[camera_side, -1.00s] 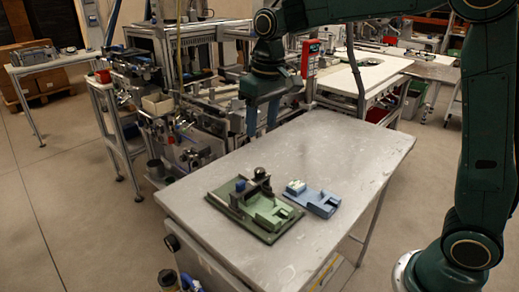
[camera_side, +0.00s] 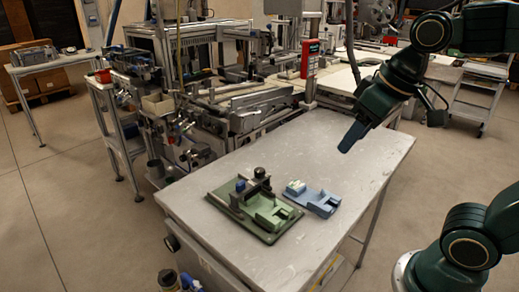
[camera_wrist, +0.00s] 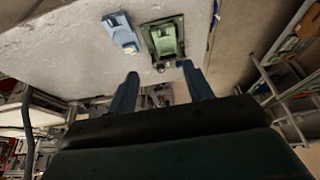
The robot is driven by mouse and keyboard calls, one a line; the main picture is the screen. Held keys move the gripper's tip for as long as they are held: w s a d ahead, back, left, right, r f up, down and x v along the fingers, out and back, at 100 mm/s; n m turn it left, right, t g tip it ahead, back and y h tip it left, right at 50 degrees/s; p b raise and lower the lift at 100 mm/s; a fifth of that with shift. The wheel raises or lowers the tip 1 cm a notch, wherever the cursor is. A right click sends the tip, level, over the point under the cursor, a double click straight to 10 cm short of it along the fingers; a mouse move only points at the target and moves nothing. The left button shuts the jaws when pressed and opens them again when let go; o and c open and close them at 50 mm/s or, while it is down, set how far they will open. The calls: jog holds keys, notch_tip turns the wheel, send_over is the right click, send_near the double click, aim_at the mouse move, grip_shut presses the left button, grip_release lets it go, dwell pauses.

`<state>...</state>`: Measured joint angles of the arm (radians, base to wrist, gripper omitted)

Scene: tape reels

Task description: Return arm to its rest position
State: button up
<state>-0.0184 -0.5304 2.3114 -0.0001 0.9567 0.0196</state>
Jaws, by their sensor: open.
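My gripper (camera_side: 351,136) is raised above the right far part of the grey table (camera_side: 330,240), apart from everything on it. In the wrist view its two blue fingers (camera_wrist: 160,85) are spread, with nothing between them. My dark green arm is folded back toward the right side of the side view.
A green fixture (camera_side: 255,210) with a dark clamp stands on the table. A blue fixture (camera_side: 318,202) with a pale block (camera_side: 296,187) lies beside it. Both also show at the top of the wrist view. Machinery with a red device (camera_side: 310,60) stands behind the table.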

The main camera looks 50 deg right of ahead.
jog(key=shift+t, duration=0.5)
jog(key=s+f, duration=0.1)
jog(key=s, duration=0.2)
jog(key=s+f, duration=0.1)
jog(key=s, duration=0.1)
jog(key=shift+s+d+f, duration=0.1)
jog(key=shift+d+f, duration=0.1)
jog(key=shift+f, duration=0.1)
jog(key=shift+r, duration=0.1)
